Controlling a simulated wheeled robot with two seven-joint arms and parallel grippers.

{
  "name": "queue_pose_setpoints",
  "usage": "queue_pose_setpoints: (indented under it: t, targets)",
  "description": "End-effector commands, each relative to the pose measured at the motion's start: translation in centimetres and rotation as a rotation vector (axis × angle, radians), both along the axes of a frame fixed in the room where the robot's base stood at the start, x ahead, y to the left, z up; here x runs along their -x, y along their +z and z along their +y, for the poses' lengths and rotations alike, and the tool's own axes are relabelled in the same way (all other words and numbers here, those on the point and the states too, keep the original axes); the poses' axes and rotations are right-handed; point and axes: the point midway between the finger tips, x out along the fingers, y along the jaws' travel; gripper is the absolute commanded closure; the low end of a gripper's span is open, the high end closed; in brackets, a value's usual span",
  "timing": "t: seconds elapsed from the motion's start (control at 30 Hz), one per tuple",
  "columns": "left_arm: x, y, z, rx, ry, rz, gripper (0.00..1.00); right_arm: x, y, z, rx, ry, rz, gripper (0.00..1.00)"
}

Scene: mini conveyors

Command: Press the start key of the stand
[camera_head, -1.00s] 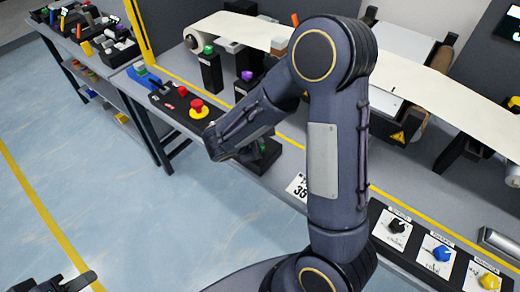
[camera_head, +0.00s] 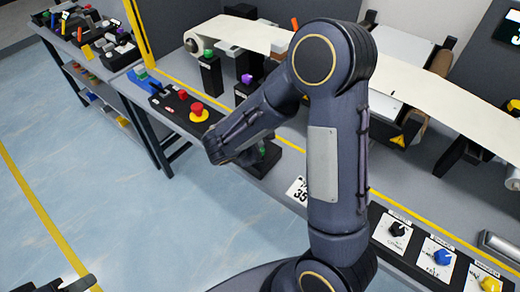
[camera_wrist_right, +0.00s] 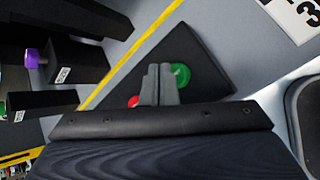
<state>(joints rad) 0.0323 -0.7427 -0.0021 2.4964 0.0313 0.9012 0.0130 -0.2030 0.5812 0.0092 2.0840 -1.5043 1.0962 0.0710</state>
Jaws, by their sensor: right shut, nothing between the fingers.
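The stand (camera_wrist_right: 205,60) is a dark plate with a green key (camera_wrist_right: 181,74) and a red key (camera_wrist_right: 133,101) in the right wrist view. My right gripper (camera_wrist_right: 160,68) is shut and empty, with its fingertips over the plate between the two keys, closer to the green one. I cannot tell whether they touch anything. In the head view the stand (camera_head: 266,163) shows partly behind my right forearm, with a bit of green on it. The right fingers are hidden there. Part of my left gripper (camera_head: 75,284) shows at the bottom left edge.
A black control box with a red mushroom button (camera_head: 197,108) on a yellow base lies left of the stand. Posts with a green cap (camera_head: 208,54) and a purple cap (camera_head: 247,79) stand behind. A panel of knobs (camera_head: 440,256) is at right. The floor in front is clear.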

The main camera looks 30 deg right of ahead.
Motion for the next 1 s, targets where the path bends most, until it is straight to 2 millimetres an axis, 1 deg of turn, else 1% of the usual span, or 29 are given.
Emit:
queue_pose_setpoints:
  t: [0.8, 1.0]
  targets:
    - [0.00, -0.02, 0.00, 0.000, 0.000, 0.000, 0.64, 0.00, -0.02, 0.00, 0.000, 0.000, 0.000, 1.00]
    - [0.00, -0.65, 0.00, 0.000, 0.000, 0.000, 0.64, 0.00, -0.49, 0.00, 0.000, 0.000, 0.000, 1.00]
